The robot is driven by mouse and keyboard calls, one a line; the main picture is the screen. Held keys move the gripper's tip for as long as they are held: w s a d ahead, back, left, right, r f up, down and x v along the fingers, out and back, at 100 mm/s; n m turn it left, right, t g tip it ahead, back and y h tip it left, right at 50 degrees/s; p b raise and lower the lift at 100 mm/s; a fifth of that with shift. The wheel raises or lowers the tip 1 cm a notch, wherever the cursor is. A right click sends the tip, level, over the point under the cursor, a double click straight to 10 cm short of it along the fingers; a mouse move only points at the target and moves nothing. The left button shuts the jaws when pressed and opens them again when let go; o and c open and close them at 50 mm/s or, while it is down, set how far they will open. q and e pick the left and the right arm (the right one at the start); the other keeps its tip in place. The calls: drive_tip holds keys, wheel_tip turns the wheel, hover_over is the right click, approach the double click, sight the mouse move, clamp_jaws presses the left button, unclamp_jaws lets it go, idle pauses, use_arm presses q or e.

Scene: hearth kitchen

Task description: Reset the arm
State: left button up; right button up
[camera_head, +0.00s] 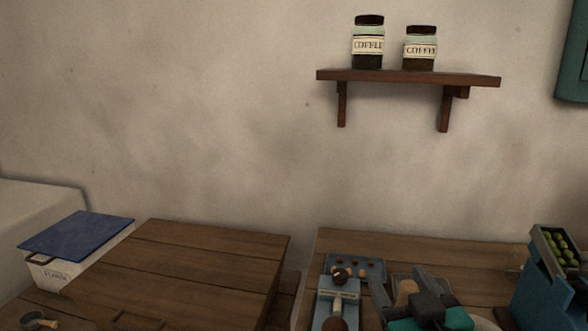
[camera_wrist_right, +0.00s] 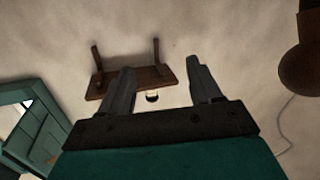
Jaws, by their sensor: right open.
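My right gripper (camera_head: 402,285) shows at the bottom of the head view, right of centre, over the right-hand wooden worktop. Its dark fingers rise from a teal body. In the right wrist view, the two fingers of the gripper (camera_wrist_right: 158,75) stand wide apart with nothing between them; the wall and shelf lie beyond. My left gripper is not in the head view.
Two coffee jars (camera_head: 368,42) stand on a wall shelf (camera_head: 405,76), which also shows in the wrist view (camera_wrist_right: 128,82). A blue-grey tray (camera_head: 370,264), a blue crate (camera_head: 545,290) with green round things, and a blue-lidded flour bin (camera_head: 78,236) stand below.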

drive_tip(key=s+d+f+m+g+h, duration=0.1)
drive_tip(key=s+d+f+g, duration=0.1)
drive_tip(key=s+f+g, duration=0.35)
drive_tip(key=s+d+f+g, duration=0.2)
drive_tip(key=s+f, duration=0.1)
drive_tip(key=f, duration=0.6)
drive_tip(key=s+d+f+g, duration=0.1)
drive_tip(key=s+f+g, duration=0.6)
drive_tip(key=s, duration=0.6)
drive_tip(key=w+a+f+n+t+y+b, duration=0.1)
drive_tip(key=w+a+f+t+y+b, duration=0.1)
drive_tip(key=w+f+t, duration=0.5)
wheel_tip(320, 180, down, 4)
drive_tip(key=shift+w+a+t, duration=0.35)
drive_tip(key=shift+a+t, duration=0.05)
drive_tip(key=shift+t, duration=0.05)
